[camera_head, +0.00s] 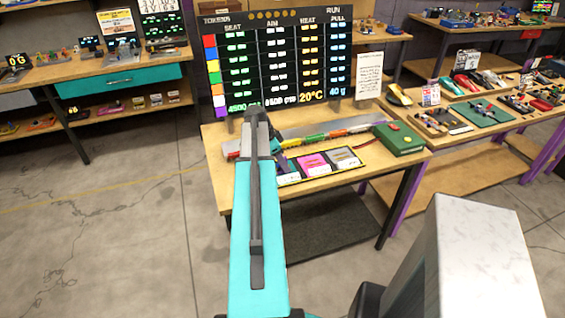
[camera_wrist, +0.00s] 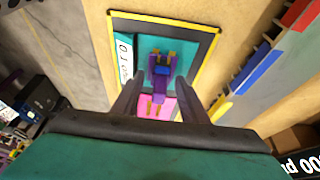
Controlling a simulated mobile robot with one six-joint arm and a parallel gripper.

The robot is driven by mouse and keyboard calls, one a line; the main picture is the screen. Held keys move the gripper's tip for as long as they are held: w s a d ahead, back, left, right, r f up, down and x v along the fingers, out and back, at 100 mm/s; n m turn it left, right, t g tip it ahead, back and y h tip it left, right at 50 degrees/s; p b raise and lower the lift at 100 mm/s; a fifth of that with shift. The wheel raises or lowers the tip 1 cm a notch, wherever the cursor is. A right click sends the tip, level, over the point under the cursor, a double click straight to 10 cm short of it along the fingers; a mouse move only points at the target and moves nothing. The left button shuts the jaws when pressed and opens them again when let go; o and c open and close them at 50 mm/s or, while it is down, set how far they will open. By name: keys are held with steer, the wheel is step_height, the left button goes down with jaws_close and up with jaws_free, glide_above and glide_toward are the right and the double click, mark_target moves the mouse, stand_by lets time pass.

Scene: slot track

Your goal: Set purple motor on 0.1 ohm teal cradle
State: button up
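The purple motor (camera_wrist: 162,88), with a blue block and yellow prongs, is in the middle of the wrist view. It appears over the teal cradle (camera_wrist: 148,46), whose white label reads about 0.1; I cannot tell how firmly it rests there. My gripper (camera_wrist: 160,82) has one dark finger on each side of the motor, with a gap to each side. The fingers look open. In the head view my teal arm hides the motor and most of the cradle.
A pink cradle (camera_head: 313,163) and a grey cradle (camera_head: 344,157) sit beside the teal one in the yellow-edged tray. A green box (camera_head: 399,139) stands to the right. A token board (camera_head: 282,66) rises behind, with a strip of coloured blocks (camera_head: 325,138) before it.

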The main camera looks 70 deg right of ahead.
stand_by(0.4)
steer(key=b+v, duration=0.3)
steer(key=v, duration=1)
steer(key=shift+r, duration=0.35)
steer(key=shift+a, duration=0.1)
